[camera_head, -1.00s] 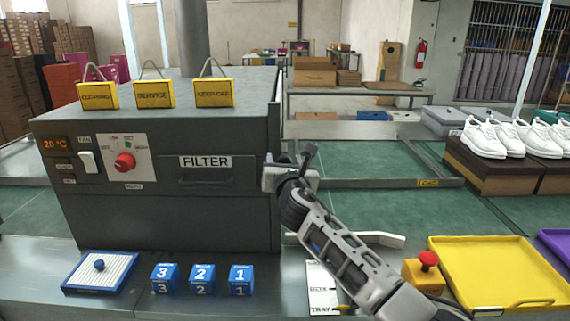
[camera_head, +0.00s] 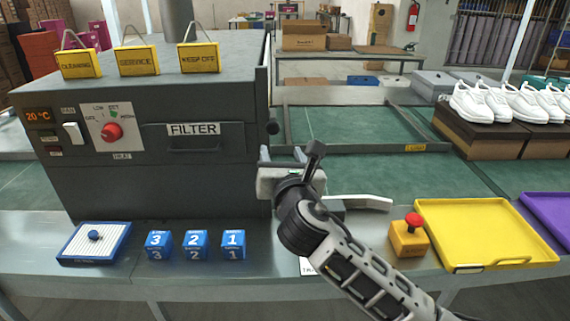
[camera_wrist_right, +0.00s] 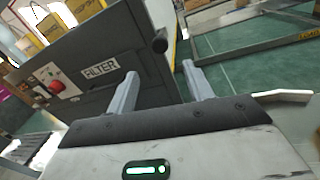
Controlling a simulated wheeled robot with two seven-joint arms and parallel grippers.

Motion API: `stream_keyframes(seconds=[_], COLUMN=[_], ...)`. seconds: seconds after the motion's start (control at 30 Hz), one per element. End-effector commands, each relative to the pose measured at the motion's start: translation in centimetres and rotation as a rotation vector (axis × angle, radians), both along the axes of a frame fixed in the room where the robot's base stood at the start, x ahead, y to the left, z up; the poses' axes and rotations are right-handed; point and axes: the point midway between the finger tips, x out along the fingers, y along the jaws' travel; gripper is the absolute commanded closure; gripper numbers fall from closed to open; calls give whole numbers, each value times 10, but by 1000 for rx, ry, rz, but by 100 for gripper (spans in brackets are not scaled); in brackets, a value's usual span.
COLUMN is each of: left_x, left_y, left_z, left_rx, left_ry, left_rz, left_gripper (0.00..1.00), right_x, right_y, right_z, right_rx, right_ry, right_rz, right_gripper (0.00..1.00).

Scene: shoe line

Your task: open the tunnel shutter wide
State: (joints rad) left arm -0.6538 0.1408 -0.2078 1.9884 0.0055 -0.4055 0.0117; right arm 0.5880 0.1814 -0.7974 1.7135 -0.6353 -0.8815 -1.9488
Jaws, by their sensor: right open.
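The tunnel is a dark grey box (camera_head: 160,175) at the left of the head view, with a FILTER label on its front. A dark upright panel (camera_head: 262,100), which looks like the shutter, stands at its right end and sticks up above the top. A round black knob (camera_head: 272,128) sits on its edge; the wrist view shows this knob (camera_wrist_right: 160,46) too. How far the shutter is open I cannot tell. My right gripper (camera_head: 282,153) is open and empty, just below and in front of the knob. In the wrist view the fingers (camera_wrist_right: 160,70) are spread, with the knob beyond the gap.
A red-topped button box (camera_head: 409,236) and yellow tray (camera_head: 485,232) lie to the right. Blue numbered cubes (camera_head: 196,246) stand in front of the tunnel. A pale bar (camera_head: 360,201) lies right of my gripper. The green belt (camera_head: 350,130) behind is clear.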

Motion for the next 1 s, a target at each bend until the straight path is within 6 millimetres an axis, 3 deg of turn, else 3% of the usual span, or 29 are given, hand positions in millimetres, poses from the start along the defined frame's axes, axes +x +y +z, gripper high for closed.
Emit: stream_keyframes(seconds=[0.2,0.67,0.77,0.83,1.0], left_x=[1,3,3,2,1], left_y=[0,-1,-1,-1,-1], left_z=[0,5,5,4,3], left_rx=[-1,-4,-4,-4,-3], left_ry=[-2,-12,-11,-10,-6], left_rz=[1,0,0,0,0], left_gripper=[35,35,35,35,35], right_x=[-27,-33,-42,-56,-117], right_y=[-3,-4,-6,-10,-32], right_z=[0,-7,-38,-75,-179], right_rx=[-1,33,207,437,1225], right_ry=[0,20,110,222,537], right_rz=[1,4,15,13,-134], right_gripper=[49,49,49,49,49])
